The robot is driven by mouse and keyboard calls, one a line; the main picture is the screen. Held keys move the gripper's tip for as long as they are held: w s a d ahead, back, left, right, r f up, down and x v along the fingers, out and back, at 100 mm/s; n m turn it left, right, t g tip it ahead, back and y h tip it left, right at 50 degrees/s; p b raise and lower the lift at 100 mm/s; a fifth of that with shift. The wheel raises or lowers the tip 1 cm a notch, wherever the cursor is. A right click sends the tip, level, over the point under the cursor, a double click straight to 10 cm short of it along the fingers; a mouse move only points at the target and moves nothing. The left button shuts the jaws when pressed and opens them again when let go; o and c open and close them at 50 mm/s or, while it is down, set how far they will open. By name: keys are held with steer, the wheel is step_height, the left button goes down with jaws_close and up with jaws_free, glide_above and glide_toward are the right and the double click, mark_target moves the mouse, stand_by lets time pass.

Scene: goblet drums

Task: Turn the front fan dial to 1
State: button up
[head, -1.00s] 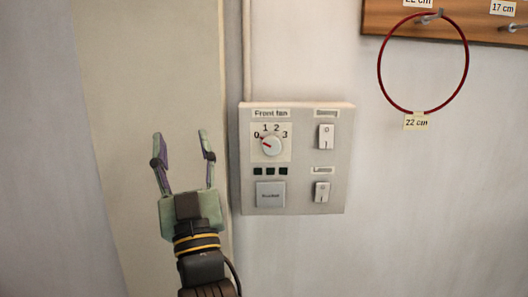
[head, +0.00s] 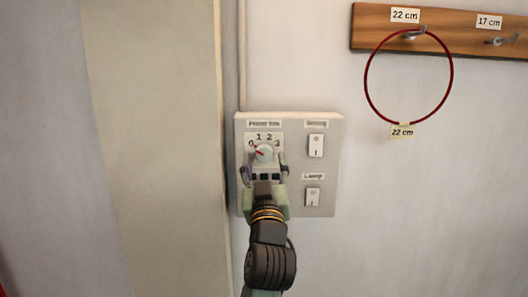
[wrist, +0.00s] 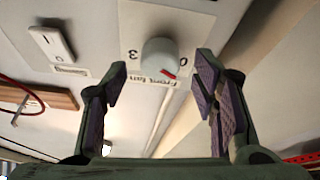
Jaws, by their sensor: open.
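The front fan dial (head: 264,153) is a round white knob with a red pointer on a wall panel (head: 328,205). Its scale reads 0, 1, 2, 3, and the red pointer is toward 0. The dial also shows in the wrist view (wrist: 160,56), ahead of and between the fingertips. My gripper (head: 263,170) is open and empty, in front of the panel just below the dial in the head view. The fingers appear apart from the knob, one to each side. My gripper hides the lower left button of the panel.
Two white rocker switches, the upper one (head: 316,145) and the lower one labelled Lamp (head: 312,197), sit right of the dial. A red hoop (head: 451,75) hangs from a wooden hook rail (head: 455,40) at upper right. A vertical pipe runs above the panel's left edge.

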mark_target(264, 153)
steer(key=shift+x, duration=1.3)
steer(key=shift+c, duration=0.4)
steer(key=c, duration=1.1)
